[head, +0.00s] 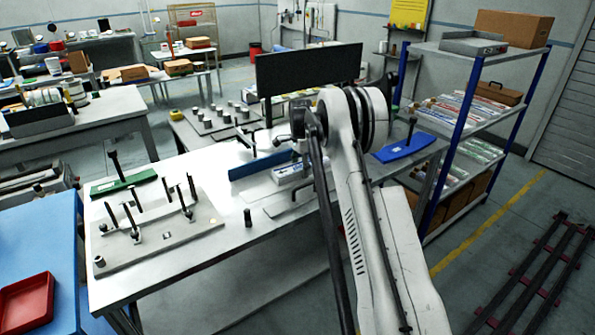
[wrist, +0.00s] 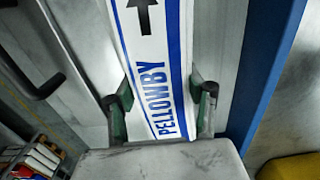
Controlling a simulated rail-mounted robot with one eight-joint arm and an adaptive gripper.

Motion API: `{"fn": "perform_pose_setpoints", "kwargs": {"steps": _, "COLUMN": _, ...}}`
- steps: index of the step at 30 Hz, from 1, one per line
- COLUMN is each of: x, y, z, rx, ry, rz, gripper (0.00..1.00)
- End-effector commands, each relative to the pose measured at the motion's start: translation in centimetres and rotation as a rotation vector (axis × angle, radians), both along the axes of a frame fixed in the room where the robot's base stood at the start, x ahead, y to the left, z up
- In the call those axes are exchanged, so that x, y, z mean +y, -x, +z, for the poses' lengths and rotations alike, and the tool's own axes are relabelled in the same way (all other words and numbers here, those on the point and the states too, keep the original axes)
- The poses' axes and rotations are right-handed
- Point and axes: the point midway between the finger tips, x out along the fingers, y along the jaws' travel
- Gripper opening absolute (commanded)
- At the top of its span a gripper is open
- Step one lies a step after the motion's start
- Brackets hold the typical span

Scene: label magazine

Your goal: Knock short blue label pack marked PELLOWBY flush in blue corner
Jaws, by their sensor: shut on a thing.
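The label pack marked PELLOWBY (wrist: 155,60) is white with blue edge stripes, blue lettering and a black arrow. My gripper (wrist: 163,108) has its two green-padded fingers on either side of the pack, closed on it near the PELLOWBY lettering. In the head view the white and blue pack (head: 287,174) lies low at the bench fixture, partly hidden by my arm. A blue wall (wrist: 268,75) runs along the pack's right side in the wrist view, with a grey strip between them. The blue wall (head: 258,164) also shows in the head view, behind the pack. The pack's ends are not clearly seen.
A black bent bar (wrist: 35,85) stands left of the pack. On the bench are a green plate with a black post (head: 122,183), a grey plate with several posts (head: 160,235) and a blue plate with a post (head: 405,148). A dark panel (head: 308,68) rises behind.

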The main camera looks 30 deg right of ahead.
Motion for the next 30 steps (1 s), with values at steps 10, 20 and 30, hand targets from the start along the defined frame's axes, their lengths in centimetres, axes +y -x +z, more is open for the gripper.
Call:
{"fn": "perform_pose_setpoints", "kwargs": {"steps": 10, "x": -1.5, "y": -0.1, "z": 0.0, "rx": 0.000, "ry": 0.000, "rz": -0.002, "gripper": 0.04}}
{"fn": "perform_pose_setpoints", "kwargs": {"steps": 20, "x": -1.2, "y": -0.1, "z": 0.0, "rx": 0.000, "ry": 0.001, "rz": 0.000, "gripper": 0.04}}
{"fn": "perform_pose_setpoints", "kwargs": {"steps": 30, "x": 0.5, "y": 0.0, "z": 0.0, "rx": 0.000, "ry": 0.000, "rz": 0.000, "gripper": 0.04}}
